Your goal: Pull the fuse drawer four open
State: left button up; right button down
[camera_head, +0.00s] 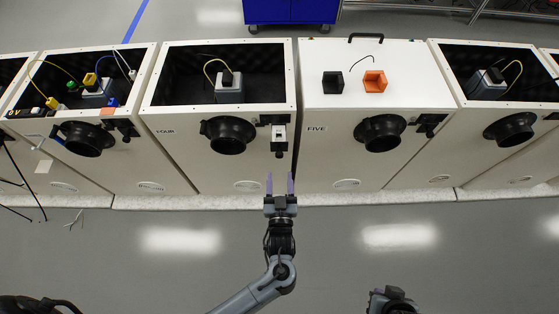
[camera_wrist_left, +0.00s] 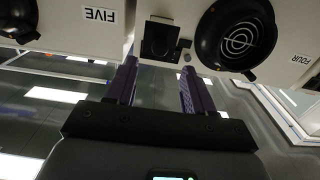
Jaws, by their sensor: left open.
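The cabinet marked FOUR (camera_head: 205,170) is white with an open top. Its fuse drawer (camera_head: 279,141) is a small dark block with a pale part, on the front face right of the round black port (camera_head: 228,134). In the left wrist view the fuse drawer (camera_wrist_left: 159,39) shows as a black square beside the port (camera_wrist_left: 237,36). My left gripper (camera_head: 280,184) is open and empty, its fingers pointing at the cabinet front just below the drawer. In the left wrist view its purple fingers (camera_wrist_left: 160,88) are apart, with the drawer beyond them and not touched.
The closed cabinet marked FIVE (camera_head: 345,160) stands to the right, with a black box (camera_head: 333,83) and an orange box (camera_head: 375,81) on top. Other cabinets flank these two. Part of my right arm shows at the bottom edge.

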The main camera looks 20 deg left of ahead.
aim_at(279, 157)
pick_arm(q)
jog(key=b+x, duration=0.1)
jog(key=x, duration=0.6)
jog(key=shift+s, duration=0.1)
grip_shut()
dwell(0.3)
